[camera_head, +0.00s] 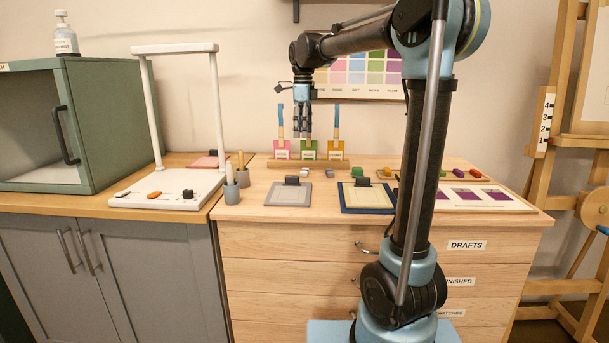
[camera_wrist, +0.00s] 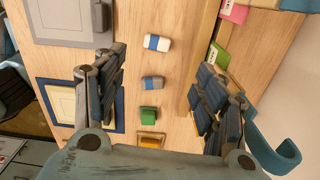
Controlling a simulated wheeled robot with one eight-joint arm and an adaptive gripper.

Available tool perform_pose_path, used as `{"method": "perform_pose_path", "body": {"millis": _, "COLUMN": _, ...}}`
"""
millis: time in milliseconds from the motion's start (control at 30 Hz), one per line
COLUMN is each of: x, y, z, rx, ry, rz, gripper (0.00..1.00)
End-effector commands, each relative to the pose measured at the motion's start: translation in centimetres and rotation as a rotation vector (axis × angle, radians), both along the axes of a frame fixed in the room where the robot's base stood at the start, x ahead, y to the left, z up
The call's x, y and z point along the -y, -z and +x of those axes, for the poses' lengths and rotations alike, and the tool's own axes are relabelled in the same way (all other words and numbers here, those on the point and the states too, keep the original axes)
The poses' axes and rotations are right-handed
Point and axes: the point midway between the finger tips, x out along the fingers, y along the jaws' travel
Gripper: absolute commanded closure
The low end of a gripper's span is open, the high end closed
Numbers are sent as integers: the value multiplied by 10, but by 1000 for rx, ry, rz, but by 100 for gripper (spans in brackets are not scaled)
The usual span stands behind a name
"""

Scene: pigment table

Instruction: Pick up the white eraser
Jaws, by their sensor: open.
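The white eraser (camera_wrist: 164,44) with a blue band lies on the wooden tabletop in the upper middle of the wrist view. It is a small pale block (camera_head: 304,173) in the head view. A similar grey eraser (camera_wrist: 152,83) with a blue band lies beside it, apart from it; it also shows in the head view (camera_head: 329,173). My gripper (camera_head: 302,131) points down above the table, over the area of the erasers. In the wrist view my gripper (camera_wrist: 163,70) is open and empty, with the erasers seen below between its fingers.
A green block (camera_wrist: 148,113) and a yellow-orange block (camera_wrist: 151,139) continue the row. A wooden rack (camera_head: 350,163) with coloured cards and brushes stands behind. A grey pad (camera_head: 288,196) and a blue-framed pad (camera_head: 368,207) lie in front.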

Motion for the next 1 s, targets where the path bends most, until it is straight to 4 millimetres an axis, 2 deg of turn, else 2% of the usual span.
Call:
{"method": "perform_pose_path", "body": {"millis": 400, "x": 2, "y": 69, "z": 0, "rx": 0, "ry": 3, "rz": 0, "gripper": 35}}
{"method": "perform_pose_path", "body": {"millis": 733, "x": 1, "y": 91, "z": 0, "rx": 0, "ry": 3, "rz": 0, "gripper": 35}}
{"method": "perform_pose_path", "body": {"millis": 1000, "x": -2, "y": 125, "z": -2, "rx": 0, "ry": 4, "rz": 0, "gripper": 35}}
